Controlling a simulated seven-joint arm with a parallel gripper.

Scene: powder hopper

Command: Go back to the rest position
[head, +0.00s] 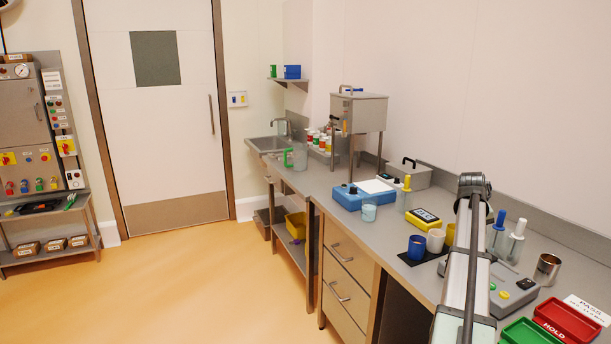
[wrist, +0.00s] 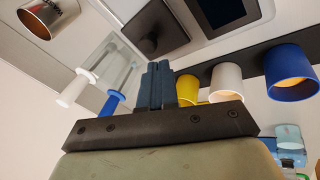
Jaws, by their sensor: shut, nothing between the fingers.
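My gripper (wrist: 158,82) is in the wrist view, its dark fingers shut together with nothing between them. In the head view my arm rises over the right part of the bench, and the gripper cannot be made out there. In the wrist view a yellow cup (wrist: 188,88), a white cup (wrist: 226,82) and a blue cup (wrist: 290,78) show beyond and right of the fingers. The head view shows the blue cup (head: 417,248) and white cup (head: 435,241) on a black mat, with the yellow cup (head: 449,235) partly behind my arm.
White-topped (head: 515,243) and blue-topped (head: 497,231) plunger tools and a steel cup (head: 547,270) stand right of my arm. Red (head: 567,322) and green (head: 527,333) trays lie at the front right. A steel hopper (head: 358,108) stands farther back. The floor at left is clear.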

